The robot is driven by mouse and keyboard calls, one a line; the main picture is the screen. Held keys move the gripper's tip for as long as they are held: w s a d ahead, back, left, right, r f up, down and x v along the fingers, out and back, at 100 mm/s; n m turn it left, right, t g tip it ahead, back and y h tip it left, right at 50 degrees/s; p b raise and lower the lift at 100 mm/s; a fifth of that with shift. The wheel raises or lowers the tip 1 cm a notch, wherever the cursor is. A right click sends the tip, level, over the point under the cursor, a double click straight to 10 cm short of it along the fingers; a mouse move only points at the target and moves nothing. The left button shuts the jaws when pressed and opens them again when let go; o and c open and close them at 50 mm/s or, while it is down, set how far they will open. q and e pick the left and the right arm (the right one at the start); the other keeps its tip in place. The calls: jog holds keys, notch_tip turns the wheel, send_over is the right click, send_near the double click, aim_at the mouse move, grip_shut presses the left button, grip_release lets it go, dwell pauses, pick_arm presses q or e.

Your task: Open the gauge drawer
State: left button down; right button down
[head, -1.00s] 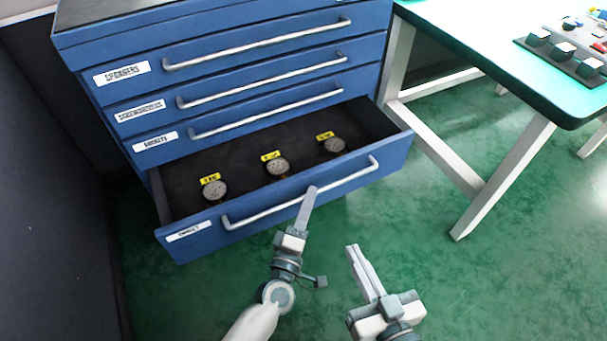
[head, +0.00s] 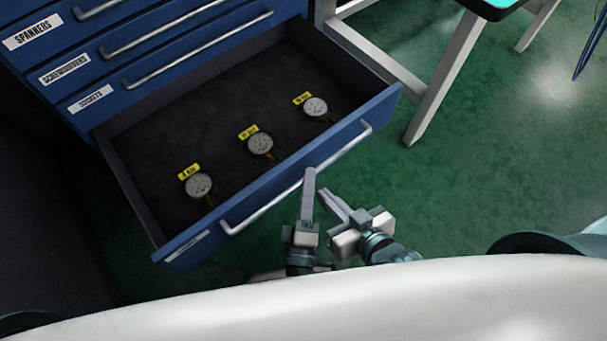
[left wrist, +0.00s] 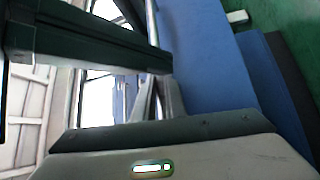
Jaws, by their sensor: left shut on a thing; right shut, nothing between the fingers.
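The gauge drawer (head: 190,125) is the lowest drawer of the blue cabinet and stands well open. Three round dial gauges with yellow tags lie in it: a left one (head: 199,186), a middle one (head: 261,145) and a right one (head: 316,108). My left gripper (head: 309,174) is shut on the drawer's silver handle (head: 263,210), right of its middle. In the left wrist view the handle (left wrist: 152,25) runs beside the blue drawer front (left wrist: 205,60). My right gripper (head: 325,195) is shut and empty, close beside the left one and apart from the handle.
Shut drawers labelled spanners (head: 32,33), screwdrivers (head: 65,69) and sockets (head: 91,98) lie above. A workbench's white leg (head: 435,90) stands right of the open drawer. Green floor (head: 480,170) is clear to the right.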

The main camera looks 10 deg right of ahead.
pick_arm(q)
jog(key=c, duration=1.8)
grip_release()
jog(key=shift+s, duration=0.1)
jog(key=v, duration=0.7)
jog(key=shift+s, duration=0.15)
jog(key=shift+a, duration=0.1)
